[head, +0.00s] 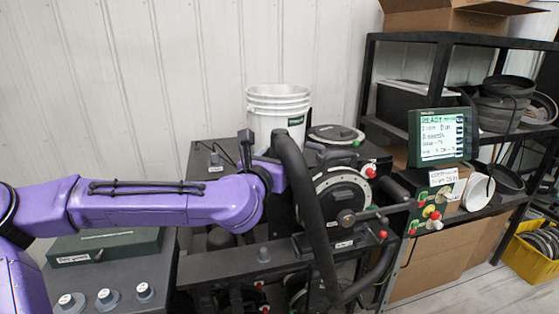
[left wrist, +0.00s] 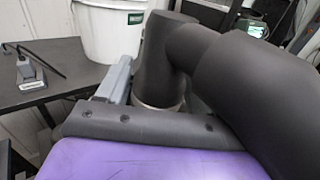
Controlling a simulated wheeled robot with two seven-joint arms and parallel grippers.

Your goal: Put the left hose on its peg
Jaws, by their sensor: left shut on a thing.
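The thick black hose (head: 310,205) arches up in front of the round dial of the machine in the head view and loops down at lower right. My left gripper (head: 277,165), at the end of the purple arm, is shut on its upper part. In the left wrist view the hose (left wrist: 245,85) fills the right side, close to the jaws, and a grey finger shows beside it. A small grey post (head: 214,158) stands on the black top left of the gripper; I cannot tell if it is the peg. My right gripper is out of view.
A white bucket (head: 278,115) stands just behind the gripper. A lit monitor (head: 440,136) and a button panel (head: 437,203) are at right. A green case (head: 105,245) and several grey knobs lie below the arm.

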